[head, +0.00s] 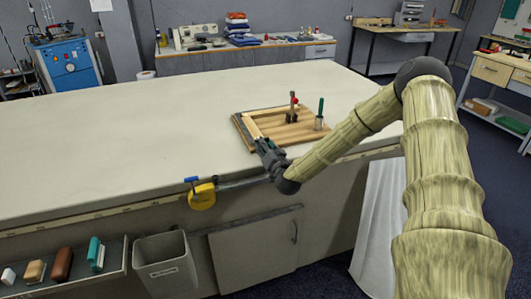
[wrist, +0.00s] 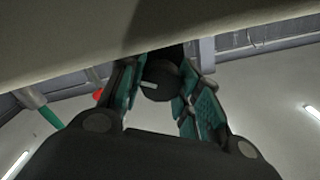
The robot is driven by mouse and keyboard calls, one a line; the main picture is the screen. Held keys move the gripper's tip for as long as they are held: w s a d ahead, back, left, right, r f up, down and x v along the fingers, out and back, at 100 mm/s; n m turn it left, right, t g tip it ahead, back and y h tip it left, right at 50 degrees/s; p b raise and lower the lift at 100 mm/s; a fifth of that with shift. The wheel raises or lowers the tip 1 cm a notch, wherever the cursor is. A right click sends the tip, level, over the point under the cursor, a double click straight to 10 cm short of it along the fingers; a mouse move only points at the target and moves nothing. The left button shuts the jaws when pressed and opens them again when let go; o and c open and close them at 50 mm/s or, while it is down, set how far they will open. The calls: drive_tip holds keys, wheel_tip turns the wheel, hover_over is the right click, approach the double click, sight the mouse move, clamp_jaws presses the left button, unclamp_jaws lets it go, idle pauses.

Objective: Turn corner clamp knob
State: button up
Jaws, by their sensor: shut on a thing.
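The corner clamp's knob (wrist: 158,84) is dark and round with a pale line on its face. In the wrist view it sits between the teal-padded fingers of my gripper (wrist: 160,74), which are shut on it. In the head view my gripper (head: 266,151) reaches the near left part of a wooden board (head: 293,140) with light frame strips. The fingers and arm hide the knob and most of the clamp there.
An upright wooden-and-dark tool with a red tip (head: 292,108) and a green-handled tool (head: 320,112) stand on the board, close to my arm. The cloth table (head: 120,125) is clear to the left.

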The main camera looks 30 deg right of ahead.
drive_tip(key=shift+d+f+m+b, duration=0.1)
drive_tip(key=shift+m+b, duration=0.3)
drive_tip(key=shift+m, duration=0.2)
drive_tip(key=o, duration=1)
drive_tip(key=shift+s, duration=0.1)
drive_tip(key=shift+o, duration=0.2)
drive_tip(key=shift+p, duration=0.35)
